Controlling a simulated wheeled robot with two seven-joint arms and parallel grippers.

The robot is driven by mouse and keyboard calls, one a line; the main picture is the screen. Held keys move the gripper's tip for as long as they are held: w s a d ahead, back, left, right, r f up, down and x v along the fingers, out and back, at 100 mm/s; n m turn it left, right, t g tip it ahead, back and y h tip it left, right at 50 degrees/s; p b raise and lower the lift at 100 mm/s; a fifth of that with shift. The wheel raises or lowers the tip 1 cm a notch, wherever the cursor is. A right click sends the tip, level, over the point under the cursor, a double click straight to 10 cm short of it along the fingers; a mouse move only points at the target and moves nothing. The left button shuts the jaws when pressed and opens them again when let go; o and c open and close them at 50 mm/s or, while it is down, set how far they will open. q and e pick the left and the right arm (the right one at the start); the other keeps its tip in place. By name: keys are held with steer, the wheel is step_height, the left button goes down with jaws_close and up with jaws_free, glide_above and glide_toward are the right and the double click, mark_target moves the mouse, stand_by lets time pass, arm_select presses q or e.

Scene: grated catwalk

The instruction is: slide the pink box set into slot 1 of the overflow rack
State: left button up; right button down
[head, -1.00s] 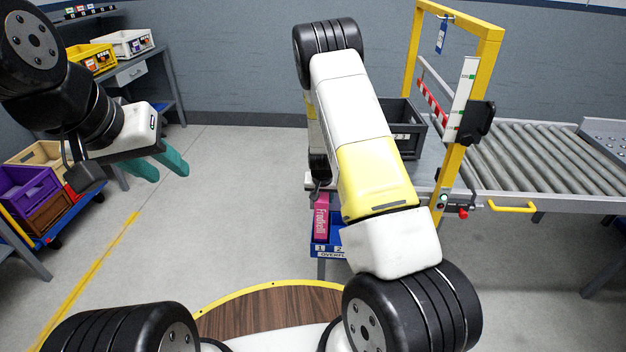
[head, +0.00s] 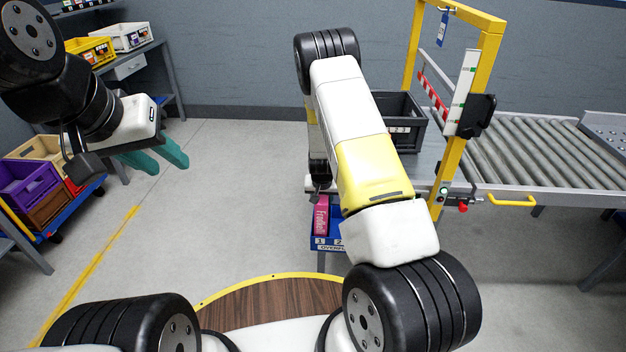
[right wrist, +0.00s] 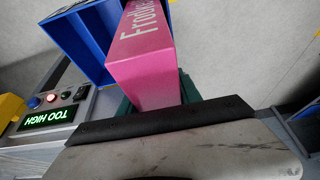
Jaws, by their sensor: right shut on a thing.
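The pink box set (head: 321,216) shows below my right forearm in the head view, at the "1" end of the blue overflow rack (head: 327,248). My right gripper (right wrist: 158,98) is shut on it; the teal fingers show at its sides in the right wrist view. There the pink box (right wrist: 142,55) lies alongside an open blue compartment of the rack (right wrist: 92,38). How deep the box sits in slot 1 is hidden. My right arm covers part of the rack in the head view. My left gripper (head: 163,159) is open and empty, out to the left.
A roller conveyor (head: 545,165) with a yellow gauge frame (head: 456,165) and a dark bin (head: 404,135) stands to the right. A display (right wrist: 47,116) reads "TOO HIGH". A cart of crates (head: 35,190) is at left. The floor between is clear.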

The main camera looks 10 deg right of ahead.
steer(key=shift+f, duration=0.95)
steer(key=c, duration=0.7)
jaws_free()
steer(key=shift+c, duration=0.2)
steer(key=shift+o, duration=0.4)
steer(key=o, duration=0.3)
steer(key=shift+r, duration=4)
